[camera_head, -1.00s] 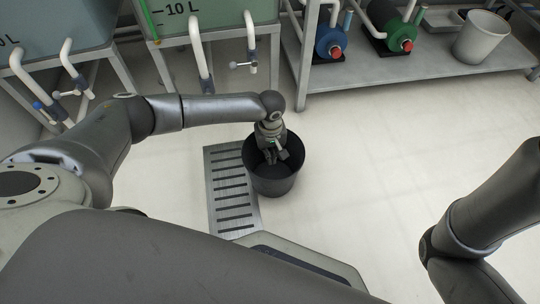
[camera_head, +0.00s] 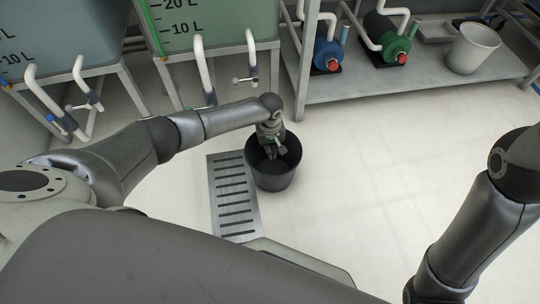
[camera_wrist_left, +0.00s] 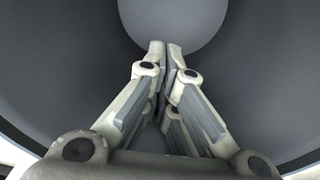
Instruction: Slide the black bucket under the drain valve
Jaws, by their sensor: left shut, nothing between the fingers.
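The black bucket (camera_head: 272,178) stands upright on the floor, at the right edge of the slotted floor drain. My left gripper (camera_head: 275,152) reaches down into the bucket's open top. In the left wrist view the gripper (camera_wrist_left: 166,48) is shut and empty inside the bucket, with the dark inner wall (camera_wrist_left: 60,60) around it and the paler bottom (camera_wrist_left: 172,22) ahead. I cannot tell whether the fingers touch the wall. White drain pipes with valves (camera_head: 246,80) hang under the tank (camera_head: 205,22) behind the bucket. My right arm shows at the right; its gripper is out of view.
The metal floor drain (camera_head: 233,195) lies left of the bucket. A low shelf (camera_head: 400,82) at the back right carries a blue pump (camera_head: 327,54), a green pump (camera_head: 392,46) and a white bucket (camera_head: 472,48). Tank frame legs stand behind. The floor right of the bucket is clear.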

